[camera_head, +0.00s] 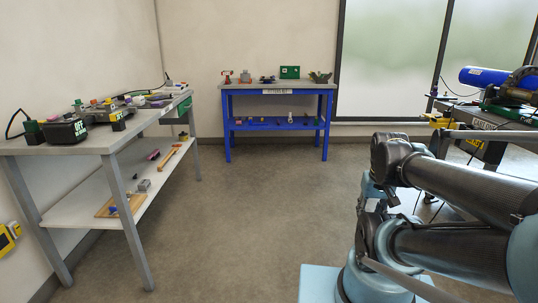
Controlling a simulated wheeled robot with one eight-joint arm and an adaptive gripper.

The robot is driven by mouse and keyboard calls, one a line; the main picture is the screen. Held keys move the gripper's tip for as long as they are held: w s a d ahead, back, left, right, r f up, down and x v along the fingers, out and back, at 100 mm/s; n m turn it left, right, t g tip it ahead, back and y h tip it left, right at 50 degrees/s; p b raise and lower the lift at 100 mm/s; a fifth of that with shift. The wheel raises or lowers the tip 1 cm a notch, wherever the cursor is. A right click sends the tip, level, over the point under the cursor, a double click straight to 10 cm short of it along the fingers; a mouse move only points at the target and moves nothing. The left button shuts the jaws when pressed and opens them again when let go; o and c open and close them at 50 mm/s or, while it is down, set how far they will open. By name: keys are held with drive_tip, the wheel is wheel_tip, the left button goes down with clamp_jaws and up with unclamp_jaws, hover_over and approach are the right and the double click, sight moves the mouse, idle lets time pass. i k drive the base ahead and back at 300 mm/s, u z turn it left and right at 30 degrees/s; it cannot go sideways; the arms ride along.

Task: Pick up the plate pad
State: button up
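I cannot pick out the plate pad for sure in the head view; many items on the tables are too small to tell. My arm fills the right side of the picture, folded, with dark links and pale blue joints. My gripper is not in view, so whether it is open or shut does not show.
A grey workbench (88,146) with a lower shelf stands at left, loaded with tools. A blue table (277,87) with small items stands at the back wall. A cart (489,150) bearing a blue pipe (486,77) is at right. The middle floor (240,195) is clear.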

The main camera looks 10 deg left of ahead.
sight(139, 101)
drive_tip(key=u, duration=0.4)
drive_tip(key=i, duration=1)
drive_tip(key=u, duration=1.05)
drive_tip(key=i, duration=0.75)
drive_tip(key=u, duration=0.4)
